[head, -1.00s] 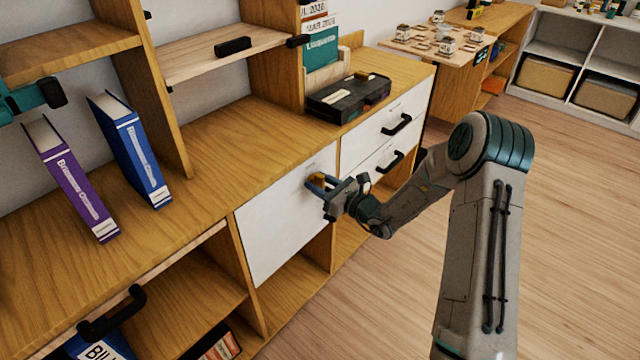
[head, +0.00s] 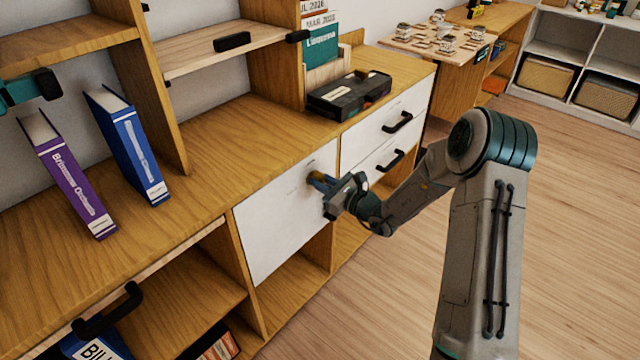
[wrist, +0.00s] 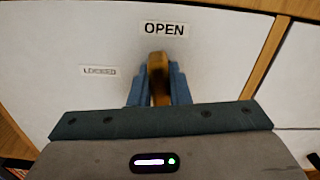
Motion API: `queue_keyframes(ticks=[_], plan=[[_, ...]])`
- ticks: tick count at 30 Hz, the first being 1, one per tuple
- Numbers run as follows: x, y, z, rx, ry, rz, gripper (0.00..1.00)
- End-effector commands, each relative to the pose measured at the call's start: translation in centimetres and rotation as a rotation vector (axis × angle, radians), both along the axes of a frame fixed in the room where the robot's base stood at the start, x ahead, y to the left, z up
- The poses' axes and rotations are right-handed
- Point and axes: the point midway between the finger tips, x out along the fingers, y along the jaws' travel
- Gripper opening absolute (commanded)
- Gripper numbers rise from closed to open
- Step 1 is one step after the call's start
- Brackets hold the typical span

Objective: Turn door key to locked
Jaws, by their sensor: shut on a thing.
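The door key (wrist: 158,78) is a brass-coloured piece on a white cabinet door (head: 275,225). In the wrist view it points up toward the OPEN label (wrist: 165,30). The LOCKED label (wrist: 99,72) is to its left on the same door. My gripper (wrist: 158,88) is shut on the key, with one blue finger on each side of it. In the head view my gripper (head: 322,182) is at the door's upper right part, and only a little of the key shows there.
Two drawers with black handles (head: 398,122) are right of the door. A black box (head: 348,95) lies on the wooden top (head: 215,135). Purple (head: 75,185) and blue (head: 130,150) binders lean at the left. Open floor is at the right.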

Motion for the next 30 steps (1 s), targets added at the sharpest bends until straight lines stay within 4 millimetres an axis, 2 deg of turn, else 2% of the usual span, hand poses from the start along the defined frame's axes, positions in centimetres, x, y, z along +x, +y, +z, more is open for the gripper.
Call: queue_keyframes(ticks=[30], plan=[[-0.62, 0.52, -1.35, -0.566, -0.729, 0.001, 0.00]])
